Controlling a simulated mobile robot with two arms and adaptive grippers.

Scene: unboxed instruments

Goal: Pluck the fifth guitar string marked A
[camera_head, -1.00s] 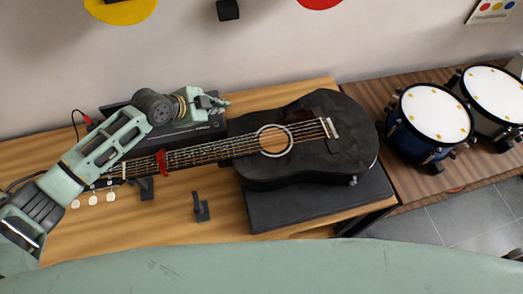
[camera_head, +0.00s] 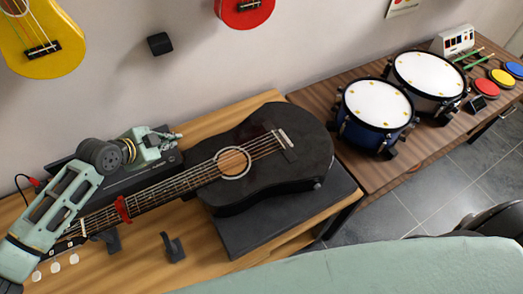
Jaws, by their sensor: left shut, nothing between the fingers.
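A black guitar (camera_head: 285,180) lies on the wooden table, its body to the right and its neck running down to the left. Its strings (camera_head: 207,173) cross the round sound hole (camera_head: 234,163); the letter marks on them are too small to read. A red capo-like clamp (camera_head: 123,209) sits on the neck. My left gripper (camera_head: 176,135) is shut and empty, above the black case behind the neck, to the left of the guitar body. It does not appear to touch the strings. My right gripper is not in view.
A black stand (camera_head: 260,232) supports the guitar body. A small black holder (camera_head: 174,248) stands in front of the neck. Two drums (camera_head: 377,103) stand on the darker table to the right. A yellow ukulele (camera_head: 42,38) and a red one (camera_head: 243,10) hang on the wall.

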